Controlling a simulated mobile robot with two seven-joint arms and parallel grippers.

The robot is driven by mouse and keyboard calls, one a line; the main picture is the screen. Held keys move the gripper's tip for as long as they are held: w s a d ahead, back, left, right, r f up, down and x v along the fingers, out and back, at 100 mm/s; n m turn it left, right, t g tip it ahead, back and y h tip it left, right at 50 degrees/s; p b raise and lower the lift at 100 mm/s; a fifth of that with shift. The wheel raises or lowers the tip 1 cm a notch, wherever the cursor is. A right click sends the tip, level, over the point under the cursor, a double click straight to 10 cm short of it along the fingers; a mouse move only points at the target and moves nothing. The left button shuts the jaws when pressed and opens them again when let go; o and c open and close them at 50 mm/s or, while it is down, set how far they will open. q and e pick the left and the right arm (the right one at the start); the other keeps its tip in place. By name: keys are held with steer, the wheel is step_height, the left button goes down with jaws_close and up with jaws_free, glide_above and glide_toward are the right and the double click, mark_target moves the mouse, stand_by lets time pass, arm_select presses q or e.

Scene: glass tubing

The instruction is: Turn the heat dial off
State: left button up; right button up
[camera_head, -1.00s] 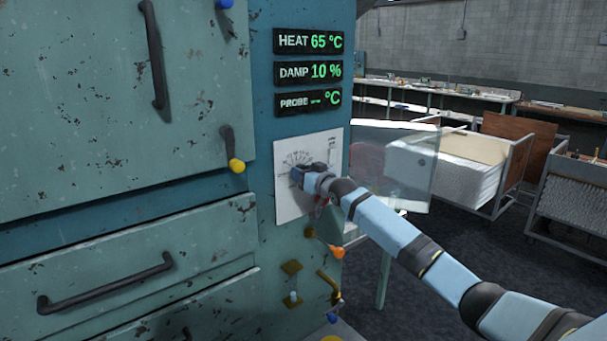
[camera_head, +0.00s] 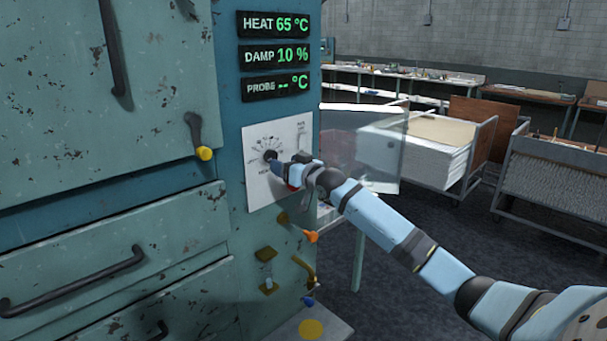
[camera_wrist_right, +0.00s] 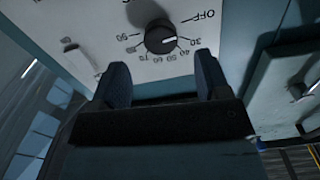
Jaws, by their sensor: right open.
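The heat dial (camera_head: 270,155) is a black round knob on a white panel (camera_head: 257,190) on the teal cabinet. In the right wrist view the dial (camera_wrist_right: 159,37) has a white pointer mark directed to the right, near the 30. The OFF label (camera_wrist_right: 205,15) is to the upper right of it. My right gripper (camera_head: 280,166) is at the panel, just lower right of the dial. In the wrist view its open fingers (camera_wrist_right: 162,72) lie either side below the dial, with nothing between them. I cannot tell whether they touch the panel. My left gripper is not in view.
The heat display (camera_head: 278,25) reads 65 °C. A clear hinged cover (camera_head: 365,150) stands out to the right of the panel, behind my right arm. An orange-tipped lever (camera_head: 309,236) and a yellow-knobbed handle (camera_head: 203,153) stick out nearby.

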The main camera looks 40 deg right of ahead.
steer(key=s, duration=0.7)
steer(key=shift+s+d+b, duration=0.3)
steer(key=shift+s+b, duration=0.05)
steer(key=shift+b, duration=0.05)
steer(key=s+a+f+n+g+y+p, duration=0.1)
steer(key=s+a+f+p, duration=0.1)
steer(key=s+a+f, duration=0.45)
steer(key=s+a+f+g+p, duration=0.2)
steer(key=a+f, duration=0.2)
steer(key=f, duration=0.5)
steer(key=s+a+f+n+g+y+p, duration=0.1)
steer(key=s+a+f+p, duration=0.1)
steer(key=s+a+f, duration=0.5)
steer(key=s+a+f+g+p, duration=0.1)
steer(key=s+a+f, duration=0.2)
steer(key=s, duration=0.3)
steer(key=s+a+f+g+p, duration=0.1)
steer(key=s+a+f, duration=0.2)
steer(key=s+a, duration=0.3)
steer(key=s+a+f+n+g+p, duration=0.1)
steer(key=s+a+f+p, duration=0.1)
steer(key=s+a, duration=0.3)
steer(key=s+f, duration=0.1)
steer(key=s, duration=0.1)
steer(key=shift+s, duration=0.4)
